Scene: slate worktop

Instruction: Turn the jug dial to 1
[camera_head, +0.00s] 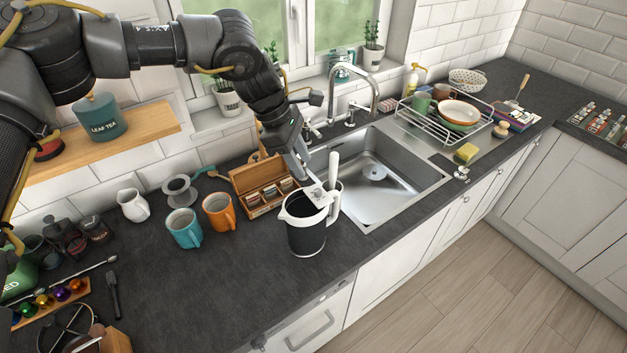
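The jug (306,230) stands upright on the slate worktop, left of the sink. It has a dark body, a white rim with a spout on the left, and a white upright handle (334,176) on the far right side. My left gripper (312,184) reaches down from above to the jug's top, beside the handle. Its fingertips are small and overlap the rim, so I cannot tell whether they touch it or are open or shut. I cannot make out the dial or its setting. My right gripper is not in view.
An orange mug (219,213), a blue mug (184,229) and a wooden tea box (262,188) stand close to the jug's left. The sink (372,172) lies to the right, with a dish rack (446,125) behind. The worktop in front of the mugs is clear.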

